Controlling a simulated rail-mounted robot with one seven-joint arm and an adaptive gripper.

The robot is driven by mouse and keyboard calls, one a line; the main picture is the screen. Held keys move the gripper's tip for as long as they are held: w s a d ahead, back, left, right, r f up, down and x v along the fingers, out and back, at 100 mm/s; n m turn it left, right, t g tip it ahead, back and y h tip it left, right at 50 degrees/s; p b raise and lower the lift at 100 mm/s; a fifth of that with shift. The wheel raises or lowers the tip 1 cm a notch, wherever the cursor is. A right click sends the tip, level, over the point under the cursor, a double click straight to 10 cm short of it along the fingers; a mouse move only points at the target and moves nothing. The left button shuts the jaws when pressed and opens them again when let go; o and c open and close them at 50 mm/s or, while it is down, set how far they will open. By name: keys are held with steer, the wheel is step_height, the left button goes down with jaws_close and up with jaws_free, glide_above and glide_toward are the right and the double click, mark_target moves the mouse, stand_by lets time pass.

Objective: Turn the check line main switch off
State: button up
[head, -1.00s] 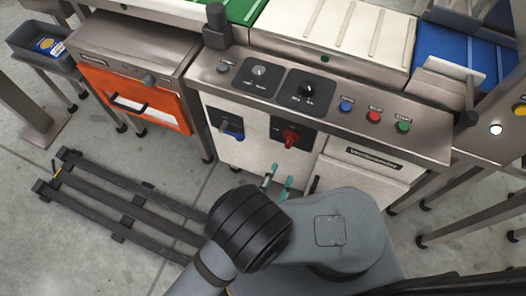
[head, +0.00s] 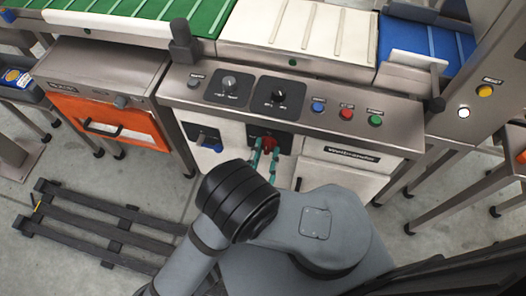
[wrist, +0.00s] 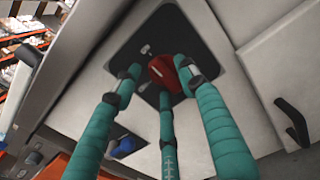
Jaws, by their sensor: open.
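A red rotary switch (head: 269,143) sits on a black plate on the white front panel of the middle machine. In the wrist view the red knob (wrist: 165,73) stands between the fingertips, on its black plate (wrist: 195,35). A blue-handled switch (head: 207,140) on another black plate is to the left. It also shows in the wrist view (wrist: 124,147). The labels on the plates are too small to read.
Above is a sloped panel with two dials (head: 278,93) and blue, red and green buttons (head: 346,114). An orange-fronted unit (head: 110,128) stands to the left. A dark pallet (head: 100,225) lies on the floor.

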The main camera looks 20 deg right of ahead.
steer(key=shift+w, duration=0.1)
steer(key=shift+c, duration=1.2)
steer(key=c, duration=0.7)
jaws_close()
